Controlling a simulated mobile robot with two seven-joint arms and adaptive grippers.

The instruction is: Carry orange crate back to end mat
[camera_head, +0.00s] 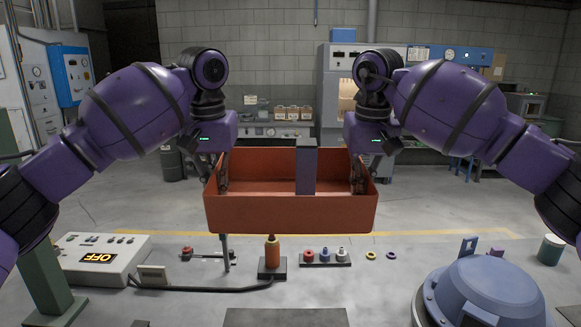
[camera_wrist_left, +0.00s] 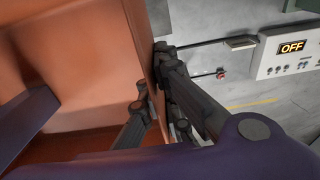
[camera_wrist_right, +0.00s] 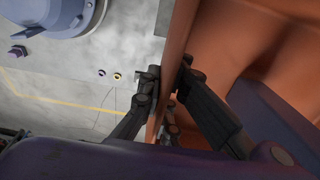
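The orange crate (camera_head: 290,213) hangs level in the air above the bench, in front of me. My left gripper (camera_head: 221,172) is shut on its left end wall. In the left wrist view one finger is inside that wall (camera_wrist_left: 145,45) and one outside. My right gripper (camera_head: 358,174) is shut on the right end wall, and the right wrist view shows its fingers on both sides of that wall (camera_wrist_right: 178,35). A dark purple-grey upright piece (camera_head: 306,170) stands in the crate. A dark grey mat (camera_head: 285,318) shows at the bottom edge, partly cut off.
Below the crate stand an orange bottle (camera_head: 272,252) on a dark base and a small rack of knobs (camera_head: 325,257). A control box reading OFF (camera_head: 100,258) is at left. A blue-grey dome (camera_head: 487,288) is at lower right, with two small rings (camera_head: 390,255) nearby.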

